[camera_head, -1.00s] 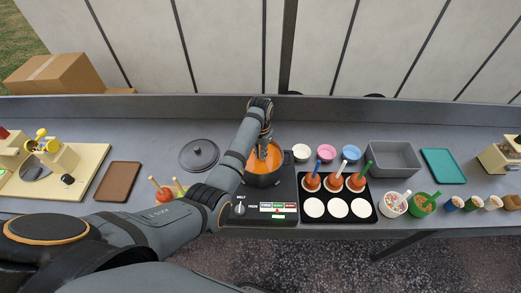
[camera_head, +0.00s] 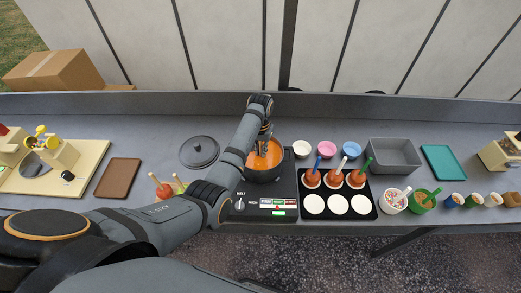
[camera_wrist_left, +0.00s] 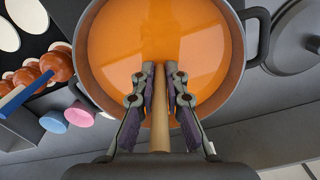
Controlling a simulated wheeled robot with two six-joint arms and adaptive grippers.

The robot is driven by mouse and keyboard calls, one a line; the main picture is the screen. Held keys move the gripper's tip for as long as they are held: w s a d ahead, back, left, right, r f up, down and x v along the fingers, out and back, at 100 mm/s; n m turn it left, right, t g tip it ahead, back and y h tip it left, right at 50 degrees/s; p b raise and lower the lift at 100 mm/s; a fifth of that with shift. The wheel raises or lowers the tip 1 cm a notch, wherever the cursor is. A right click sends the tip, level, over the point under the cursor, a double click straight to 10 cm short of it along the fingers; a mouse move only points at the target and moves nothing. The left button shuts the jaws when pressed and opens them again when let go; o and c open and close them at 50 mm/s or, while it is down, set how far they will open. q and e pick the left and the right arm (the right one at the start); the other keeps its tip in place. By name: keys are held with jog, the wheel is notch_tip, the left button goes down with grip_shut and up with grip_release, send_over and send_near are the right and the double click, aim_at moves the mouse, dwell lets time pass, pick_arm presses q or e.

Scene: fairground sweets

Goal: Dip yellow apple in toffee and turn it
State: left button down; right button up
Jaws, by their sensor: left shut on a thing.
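The pot (camera_head: 263,177) of orange toffee (camera_head: 272,156) stands on a dark hob with a dial and labelled lights. My left gripper (camera_head: 265,140) is over the pot; the left wrist view also shows it (camera_wrist_left: 160,85). It is shut on a wooden stick (camera_wrist_left: 160,125), which runs down into the toffee (camera_wrist_left: 200,35). No yellow apple shows at the stick's end; the toffee surface hides whatever is below. My right gripper is not in view.
A black tray (camera_head: 327,217) right of the hob holds coated apples with blue, white and green sticks, plus white discs. Sticked apples (camera_head: 163,191) sit left, partly behind my arm. A pot lid (camera_head: 199,152), bowls (camera_head: 327,149) and a grey bin (camera_head: 394,157) stand nearby.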

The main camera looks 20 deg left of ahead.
pick_arm(q)
jog(key=m, duration=0.9)
jog(key=shift+m, duration=0.4)
jog(key=m, duration=0.4)
jog(key=shift+m, duration=0.3)
jog(key=m, duration=0.3)
jog(key=shift+m, duration=0.4)
jog(key=n, duration=0.5)
jog(key=shift+n, duration=0.4)
jog(key=n, duration=0.5)
jog(key=shift+n, duration=0.4)
jog(key=shift+r, duration=4.25)
